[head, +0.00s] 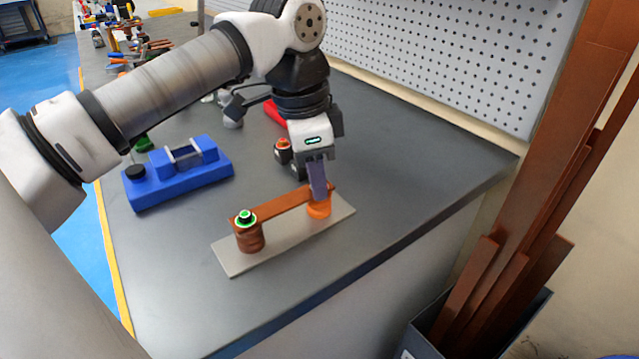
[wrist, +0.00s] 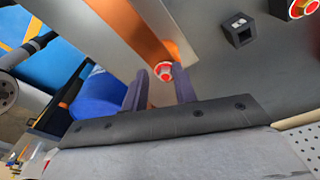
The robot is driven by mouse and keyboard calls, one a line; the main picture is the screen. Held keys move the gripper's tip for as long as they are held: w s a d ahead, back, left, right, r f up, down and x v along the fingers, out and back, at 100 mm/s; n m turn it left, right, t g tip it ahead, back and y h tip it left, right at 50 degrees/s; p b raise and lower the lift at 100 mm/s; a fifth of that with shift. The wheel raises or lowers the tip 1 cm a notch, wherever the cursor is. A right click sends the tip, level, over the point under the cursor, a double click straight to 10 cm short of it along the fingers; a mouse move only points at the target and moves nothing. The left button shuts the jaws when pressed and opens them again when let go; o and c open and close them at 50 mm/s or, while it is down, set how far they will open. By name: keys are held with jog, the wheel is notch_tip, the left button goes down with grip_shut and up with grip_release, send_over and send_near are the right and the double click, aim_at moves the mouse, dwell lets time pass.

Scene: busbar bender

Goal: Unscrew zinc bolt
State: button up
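A copper busbar (head: 280,207) runs between two posts on a grey plate (head: 235,264). Its left end carries a bolt with a bright green ring (head: 245,218) on a brown post (head: 250,240). My gripper (head: 318,194) points down over the right end, above an orange post (head: 319,210). In the wrist view a red-ringed bolt with a pale metal head (wrist: 164,71) lies between my fingertips (wrist: 163,78). The fingers are apart, with a gap visible around the bolt. The head view hides this bolt behind the fingers. I cannot tell which bolt is zinc.
A blue bender tool (head: 180,175) with a black knob stands left of the plate. A red-topped dark part (head: 283,147) stands behind my gripper. A perforated panel (head: 430,60) borders the table's back. Tall copper bars (head: 550,190) stand at right. The front table surface is clear.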

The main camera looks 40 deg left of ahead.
jog(key=shift+s+d+r+m+g+y, duration=0.1)
jog(key=shift+s+d+m+g+y, duration=0.1)
jog(key=shift+g+y, duration=0.15)
jog(key=shift+s+d+m+g+y, duration=0.1)
jog(key=shift+m+g+y, duration=0.15)
jog(key=shift+y, duration=0.1)
jog(key=shift+w, duration=0.1)
jog(key=m, duration=0.3)
jog(key=m+p, duration=0.1)
jog(key=m, duration=0.1)
jog(key=shift+w+a, duration=0.25)
jog(key=shift+w, duration=0.05)
jog(key=shift+m, duration=0.35)
jog(key=shift+a, duration=0.1)
jog(key=shift+w+a+r+m+p, duration=0.15)
jog(key=shift+m+p, duration=0.2)
jog(key=shift+m, duration=0.35)
jog(key=m, duration=0.4)
jog(key=shift+w+a+p, duration=0.1)
jog(key=shift+a+p, duration=0.05)
jog(key=shift+p, duration=0.15)
